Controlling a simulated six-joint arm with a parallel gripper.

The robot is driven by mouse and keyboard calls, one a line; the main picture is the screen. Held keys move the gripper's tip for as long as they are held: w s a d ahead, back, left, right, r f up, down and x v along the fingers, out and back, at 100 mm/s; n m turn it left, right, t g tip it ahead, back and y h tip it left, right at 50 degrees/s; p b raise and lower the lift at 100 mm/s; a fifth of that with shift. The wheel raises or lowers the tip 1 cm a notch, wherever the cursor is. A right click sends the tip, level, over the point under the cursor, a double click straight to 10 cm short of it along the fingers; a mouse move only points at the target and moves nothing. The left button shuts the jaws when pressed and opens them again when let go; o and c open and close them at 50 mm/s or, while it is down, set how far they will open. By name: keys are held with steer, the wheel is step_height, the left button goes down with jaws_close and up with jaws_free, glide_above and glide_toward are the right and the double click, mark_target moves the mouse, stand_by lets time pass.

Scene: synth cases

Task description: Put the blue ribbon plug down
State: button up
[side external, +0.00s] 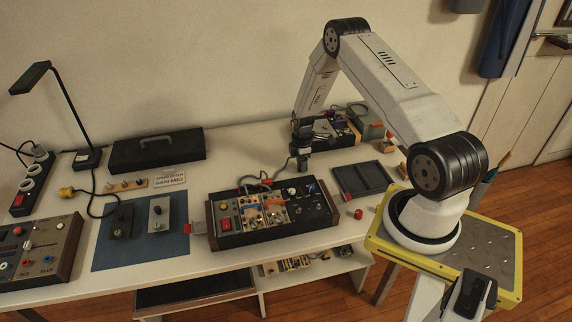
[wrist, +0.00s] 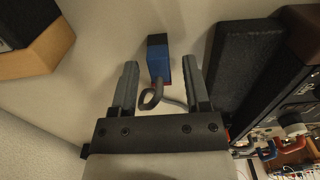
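The blue ribbon plug (wrist: 158,62) shows in the wrist view, with a dark end and a grey cable looping back from it. It sits between my gripper's (wrist: 160,75) two fingers, with a visible gap on each side. The fingers are apart and do not appear to touch it. The plug seems to rest on the pale tabletop, though its exact height is hard to tell. In the side view my gripper (side external: 303,166) points down just behind the black panel device (side external: 300,215); the plug cannot be made out there.
The panel device with wooden ends stands close in front of my gripper. A dark tray (side external: 342,182) lies to the right, with a small red cap (side external: 358,214) near it. A box with orange trim (side external: 350,128) stands behind. A blue mat (side external: 175,255) lies left.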

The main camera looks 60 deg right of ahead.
steer(key=shift+r, duration=0.15)
step_height(320, 180, up, 12)
stand_by(0.9)
stand_by(0.5)
steer(key=a+r+m+t, duration=0.15)
steer(key=a+r, duration=0.25)
steer(key=a, duration=0.4)
steer(key=a+r+m, duration=0.3)
steer(key=a+r, duration=0.2)
steer(key=a, duration=0.3)
steer(key=s+a+r+m, duration=0.2)
steer(key=s+a, duration=0.3)
steer(key=a, duration=0.1)
steer(key=s+a+r+m+t, duration=0.1)
steer(key=s+a+r+m, duration=0.1)
steer(key=s+a, duration=0.3)
steer(key=shift+s+a, duration=0.35)
steer(key=shift+a, duration=0.45)
